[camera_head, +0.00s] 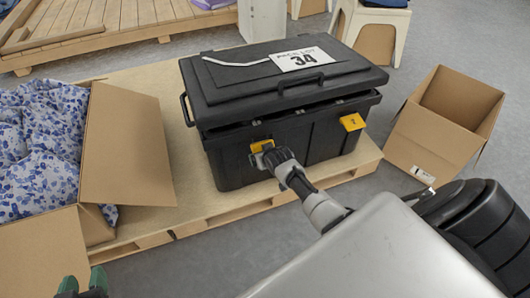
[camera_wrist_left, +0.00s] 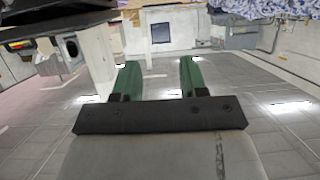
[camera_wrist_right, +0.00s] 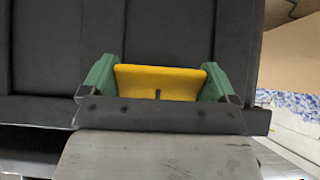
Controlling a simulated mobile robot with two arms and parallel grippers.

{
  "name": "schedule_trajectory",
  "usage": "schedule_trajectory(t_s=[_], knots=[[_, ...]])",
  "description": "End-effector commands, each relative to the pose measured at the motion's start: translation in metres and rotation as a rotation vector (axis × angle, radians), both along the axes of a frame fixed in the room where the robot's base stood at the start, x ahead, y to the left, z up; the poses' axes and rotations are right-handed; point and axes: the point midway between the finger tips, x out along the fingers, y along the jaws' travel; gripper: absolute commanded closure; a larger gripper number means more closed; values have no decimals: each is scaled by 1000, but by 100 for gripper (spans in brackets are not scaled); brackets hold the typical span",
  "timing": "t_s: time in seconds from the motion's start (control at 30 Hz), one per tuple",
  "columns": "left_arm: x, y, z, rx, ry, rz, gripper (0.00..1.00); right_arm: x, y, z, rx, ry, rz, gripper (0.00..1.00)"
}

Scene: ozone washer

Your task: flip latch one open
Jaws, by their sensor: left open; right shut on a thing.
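The black case (camera_head: 240,162) stands on a plywood pallet, its lid (camera_head: 225,88) bearing a "34" label. A gap shows between lid and body. The right yellow latch (camera_head: 352,122) is marked 2. The left yellow latch (camera_head: 259,146), apparently latch one, is partly hidden by my right gripper (camera_head: 268,155). In the right wrist view, the green fingers of my right gripper (camera_wrist_right: 160,78) are shut on the sides of the yellow latch (camera_wrist_right: 160,84). My left gripper (camera_head: 83,284) is open and empty, low at the left; its fingers (camera_wrist_left: 157,80) stand apart in the left wrist view.
A cardboard box (camera_head: 125,150) with blue-patterned cloth (camera_head: 40,140) sits left of the case. An open cardboard box (camera_head: 440,125) stands on the floor to the right. The pallet (camera_head: 195,205) has bare board before the case.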

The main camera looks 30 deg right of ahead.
Motion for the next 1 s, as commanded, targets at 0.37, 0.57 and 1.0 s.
schedule_trajectory(t_s=[0.37,0.57,1.0], knots=[[-58,25,-46,120,527,38,57,-1,1,9,27,112,0,35],[-98,39,-58,173,786,57,57,-2,1,12,43,179,0,35],[-116,44,-46,194,893,65,57,-4,1,21,88,367,0,35]])
